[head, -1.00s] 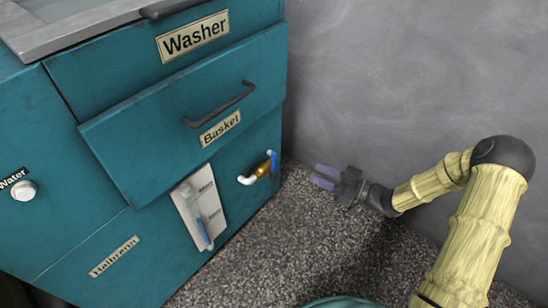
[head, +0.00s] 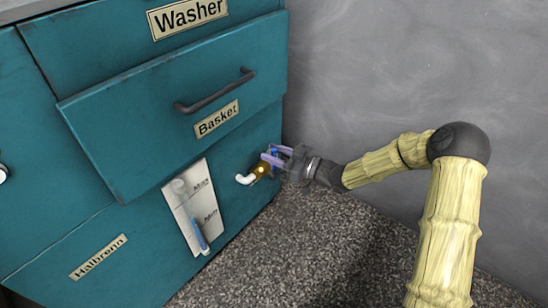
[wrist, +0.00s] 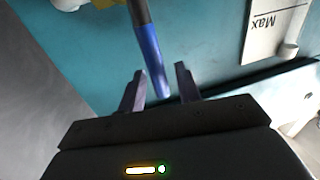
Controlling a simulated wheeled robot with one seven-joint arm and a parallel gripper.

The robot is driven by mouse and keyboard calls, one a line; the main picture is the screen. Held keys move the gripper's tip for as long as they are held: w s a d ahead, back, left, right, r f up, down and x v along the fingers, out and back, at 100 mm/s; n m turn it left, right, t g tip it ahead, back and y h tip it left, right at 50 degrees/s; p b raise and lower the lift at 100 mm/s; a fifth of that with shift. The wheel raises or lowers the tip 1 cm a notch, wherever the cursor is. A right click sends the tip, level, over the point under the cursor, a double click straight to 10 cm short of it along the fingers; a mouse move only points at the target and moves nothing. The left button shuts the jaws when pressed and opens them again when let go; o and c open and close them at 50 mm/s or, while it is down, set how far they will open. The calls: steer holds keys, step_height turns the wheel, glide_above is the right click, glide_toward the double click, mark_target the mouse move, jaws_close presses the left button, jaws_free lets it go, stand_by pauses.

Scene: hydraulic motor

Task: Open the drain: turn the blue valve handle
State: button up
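The blue valve handle (wrist: 149,50) runs down from the top of the wrist view, dark at its upper part and blue at its free end. My gripper (wrist: 160,70) is open, with one purple finger on each side of the handle's end; gaps show and it is not clamped. In the head view my gripper (head: 274,155) is at the brass drain valve (head: 262,169) on the machine's lower right front. The fingers hide most of the handle there. A white spout (head: 244,179) sticks out left of the valve.
The teal washer (head: 150,215) fills the left. Its Basket drawer (head: 140,130) juts out above the valve. A white gauge panel (head: 206,205) with a blue-tipped tube is left of the valve. A grey wall (head: 400,70) stands right; the speckled floor (head: 300,240) is clear.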

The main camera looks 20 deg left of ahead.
steer(key=shift+a, duration=0.15)
jaws_close()
steer(key=shift+w, duration=0.1)
